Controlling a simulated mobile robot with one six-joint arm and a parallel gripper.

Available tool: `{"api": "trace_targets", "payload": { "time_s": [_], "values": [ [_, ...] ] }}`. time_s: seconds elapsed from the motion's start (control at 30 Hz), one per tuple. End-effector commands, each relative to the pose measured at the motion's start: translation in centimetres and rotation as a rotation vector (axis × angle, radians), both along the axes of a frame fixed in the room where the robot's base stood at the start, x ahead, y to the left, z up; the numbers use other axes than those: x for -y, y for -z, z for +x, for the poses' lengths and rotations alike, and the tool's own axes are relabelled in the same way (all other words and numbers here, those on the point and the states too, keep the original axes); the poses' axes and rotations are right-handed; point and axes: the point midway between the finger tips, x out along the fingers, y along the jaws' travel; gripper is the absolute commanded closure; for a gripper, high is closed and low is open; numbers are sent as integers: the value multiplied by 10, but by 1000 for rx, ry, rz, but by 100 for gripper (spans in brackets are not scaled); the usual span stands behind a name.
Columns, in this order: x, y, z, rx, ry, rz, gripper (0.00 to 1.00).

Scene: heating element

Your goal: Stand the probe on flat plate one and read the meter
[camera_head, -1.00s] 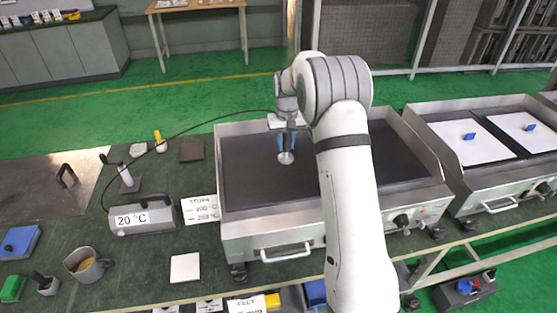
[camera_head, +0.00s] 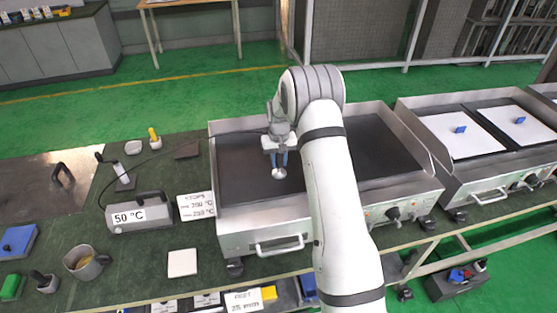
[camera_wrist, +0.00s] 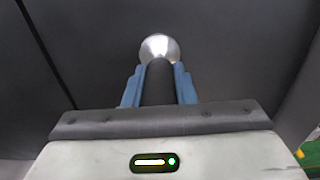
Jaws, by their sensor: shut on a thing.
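My gripper (camera_head: 279,156) is shut on the probe and holds it over the left dark plate (camera_head: 240,180) of the near griddle. The probe's round silver foot (camera_head: 279,173) is down at the plate and appears to touch it. In the wrist view the blue fingers (camera_wrist: 158,88) grip the black probe handle (camera_wrist: 158,78), with the shiny foot (camera_wrist: 159,47) beyond them. The grey meter (camera_head: 139,215) on the bench reads 50 °C. I cannot tell from the views whether the probe is exactly upright.
A sign headed STOPS (camera_head: 197,206) stands between meter and griddle. A white tile (camera_head: 182,263), a mug (camera_head: 84,262) and a blue block (camera_head: 19,240) lie on the green bench. A second griddle with white covers (camera_head: 455,135) stands at right. The griddle has raised metal walls.

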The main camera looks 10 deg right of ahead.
Motion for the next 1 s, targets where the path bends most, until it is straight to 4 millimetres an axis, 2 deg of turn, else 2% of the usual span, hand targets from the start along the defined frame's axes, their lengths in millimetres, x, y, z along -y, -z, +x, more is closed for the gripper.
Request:
{"api": "trace_targets", "payload": {
  "time_s": [0.1, 0.13, 0.37, 0.6, 0.73, 0.87, 1.0],
  "values": [
    [0, 5, 0, 0, 0, 0, 100],
    [0, 3, 0, 0, 1, 0, 73],
    [1, 3, 0, 0, 1, 0, 55],
    [1, 2, 0, 0, 1, 0, 54],
    [1, -5, 0, 2, 1, 0, 54],
    [1, -26, 1, 5, 2, 0, 54],
    [1, -57, 1, 5, 2, 0, 54]
  ]
}}
